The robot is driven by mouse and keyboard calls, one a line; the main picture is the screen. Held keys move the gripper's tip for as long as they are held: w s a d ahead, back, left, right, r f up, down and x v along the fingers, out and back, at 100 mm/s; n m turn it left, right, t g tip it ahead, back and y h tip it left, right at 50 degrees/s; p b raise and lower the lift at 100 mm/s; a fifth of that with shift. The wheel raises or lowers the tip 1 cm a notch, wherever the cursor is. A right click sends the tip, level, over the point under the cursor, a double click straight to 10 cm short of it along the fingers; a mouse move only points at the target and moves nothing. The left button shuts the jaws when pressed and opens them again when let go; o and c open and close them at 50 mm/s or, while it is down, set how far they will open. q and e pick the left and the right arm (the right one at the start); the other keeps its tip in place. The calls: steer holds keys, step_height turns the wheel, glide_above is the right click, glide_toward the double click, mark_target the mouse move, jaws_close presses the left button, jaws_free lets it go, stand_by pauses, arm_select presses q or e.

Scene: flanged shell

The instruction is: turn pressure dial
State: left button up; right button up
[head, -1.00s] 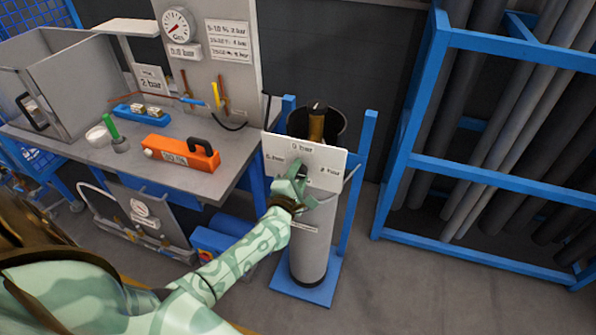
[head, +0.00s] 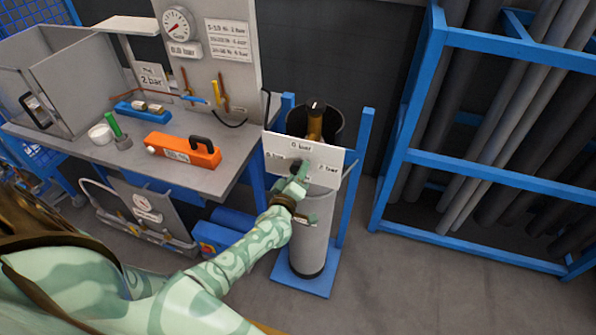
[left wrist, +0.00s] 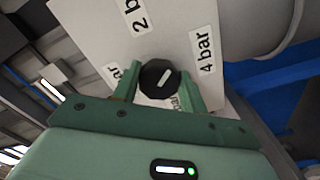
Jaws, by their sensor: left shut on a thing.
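The pressure dial is a small dark round knob (left wrist: 159,80) with a pale pointer mark, set on a white plate (head: 328,162) with bar labels. In the left wrist view the plate's labels read "2 b…" and "4 bar", and the mark slants toward upper right. My left gripper (left wrist: 158,88) has one green finger on each side of the knob and is shut on it. In the head view my left gripper (head: 297,178) is at the plate and hides most of the knob. My right gripper is not in view.
A gas cylinder (head: 309,235) stands behind the plate in a blue frame (head: 366,150). Left is a bench (head: 215,180) with an orange tool (head: 183,149), a green-handled item (head: 113,125) and a round gauge (head: 177,23). A blue pipe rack (head: 480,175) stands right, with bare floor before it.

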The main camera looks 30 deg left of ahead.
arm_select(q)
steer(key=m, duration=2)
steer(key=shift+s+a+f, duration=0.2)
steer(key=shift+a+f, duration=0.05)
steer(key=shift+a, duration=0.1)
steer(key=m+b, duration=0.1)
steer(key=m, duration=0.5)
steer(key=shift+a+r, duration=0.1)
steer(key=shift+r, duration=0.05)
steer(key=o, duration=1)
steer(key=shift+r, duration=0.1)
